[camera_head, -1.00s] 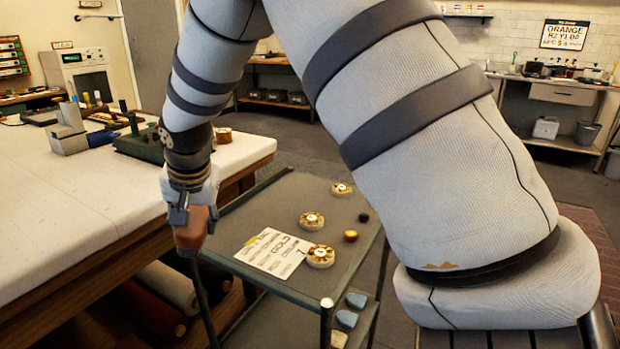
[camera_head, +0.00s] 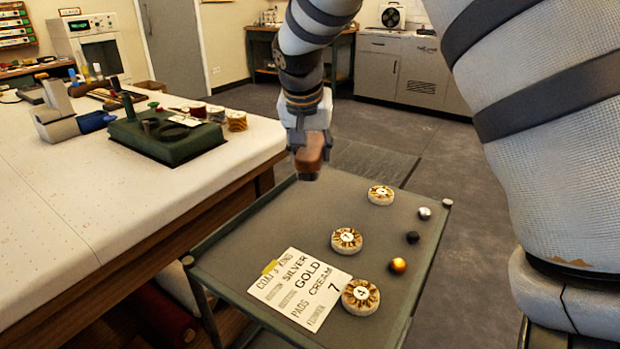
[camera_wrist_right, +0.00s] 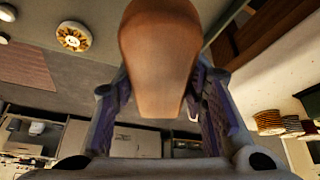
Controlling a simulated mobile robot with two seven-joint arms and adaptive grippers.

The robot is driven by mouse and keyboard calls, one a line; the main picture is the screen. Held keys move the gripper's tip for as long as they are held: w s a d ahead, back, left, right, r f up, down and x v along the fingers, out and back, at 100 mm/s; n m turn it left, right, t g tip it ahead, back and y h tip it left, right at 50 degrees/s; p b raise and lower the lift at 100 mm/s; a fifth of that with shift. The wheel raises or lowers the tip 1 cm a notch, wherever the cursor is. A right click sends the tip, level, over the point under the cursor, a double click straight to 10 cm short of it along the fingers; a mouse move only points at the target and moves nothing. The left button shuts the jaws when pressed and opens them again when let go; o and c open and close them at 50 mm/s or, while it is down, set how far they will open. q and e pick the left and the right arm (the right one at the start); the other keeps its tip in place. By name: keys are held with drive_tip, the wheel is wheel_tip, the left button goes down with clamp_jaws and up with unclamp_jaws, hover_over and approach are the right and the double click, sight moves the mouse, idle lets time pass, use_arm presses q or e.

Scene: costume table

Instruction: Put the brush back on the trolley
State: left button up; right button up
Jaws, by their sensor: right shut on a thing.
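My right gripper (camera_head: 309,148) is shut on the brush (camera_head: 309,158), a brown wooden block with rounded edges. In the head view it holds the brush in front of the far left edge of the trolley top (camera_head: 240,235); I cannot tell the exact height. In the right wrist view the brush (camera_wrist_right: 160,45) shows large between the two fingers (camera_wrist_right: 160,110). Its bristles cannot be made out. The trolley's grey top carries a printed card (camera_head: 300,288), three round cream pads (camera_head: 347,240) and small silver, black and gold balls (camera_head: 398,265). My left gripper is not in view.
The big white-topped table (camera_head: 70,200) stands left of the trolley, with a green fixture (camera_head: 165,140) and several thread spools (camera_head: 236,121) near its edge. The trolley's left and far-left top is bare. A cabinet (camera_head: 400,70) stands at the back.

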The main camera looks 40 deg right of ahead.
drive_tip(key=w+d+f, duration=0.1)
drive_tip(key=f, duration=0.1)
drive_tip(key=w+d+f+b, duration=0.1)
drive_tip(key=w+f, duration=0.1)
drive_tip(key=f, duration=0.1)
drive_tip(key=w+d+f, duration=0.2)
drive_tip(key=shift+w+f, duration=0.15)
drive_tip(key=shift+w, duration=0.1)
drive_tip(key=x, duration=0.3)
drive_tip(key=shift+s+a+f+b, duration=0.15)
drive_tip(key=shift+a+f+b, duration=0.1)
drive_tip(key=shift+f+b, duration=0.1)
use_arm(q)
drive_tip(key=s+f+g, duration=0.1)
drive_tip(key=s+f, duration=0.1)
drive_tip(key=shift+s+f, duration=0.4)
use_arm(e)
drive_tip(key=shift+r, duration=0.1)
drive_tip(key=o, duration=1)
